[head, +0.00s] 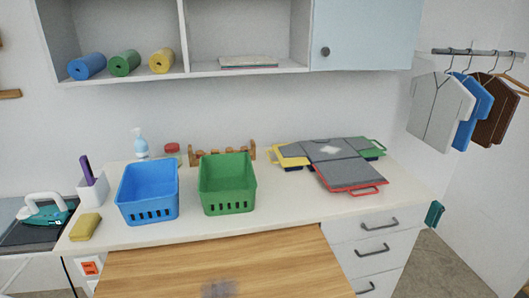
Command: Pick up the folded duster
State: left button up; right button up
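A small yellow block-like thing (86,226), which looks like the folded duster, lies flat at the front left of the white counter (265,218). It is left of the blue basket and in front of the white holder. Its folds are too small to make out. Nothing touches it from above. Neither of my grippers shows in the head view.
A blue basket (148,193) and a green basket (227,184) stand mid-counter. A white holder (92,190) stands behind the yellow thing. An iron (45,210) is far left. Folding boards (345,160) lie right. A wooden surface (225,258) is in front; a shelf hangs above.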

aim_at(86, 224)
jog(key=u, duration=1.45)
